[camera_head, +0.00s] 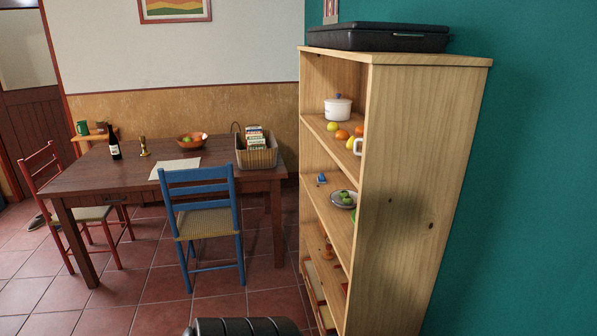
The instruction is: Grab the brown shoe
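A small greyish-brown shape, possibly the shoe (37,221), lies on the tiled floor at the far left, beside the red chair. It is small and partly hidden by the chair, so I cannot tell for sure that it is a shoe. Neither of my grippers is in view. A dark ribbed part, likely mine, shows at the bottom edge.
A wooden table (115,170) stands at the left, with a red chair (40,165) and a blue chair (203,190) by it. A tall wooden shelf (425,150) with several items stands at the right. Tiled floor (115,285) is clear in front.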

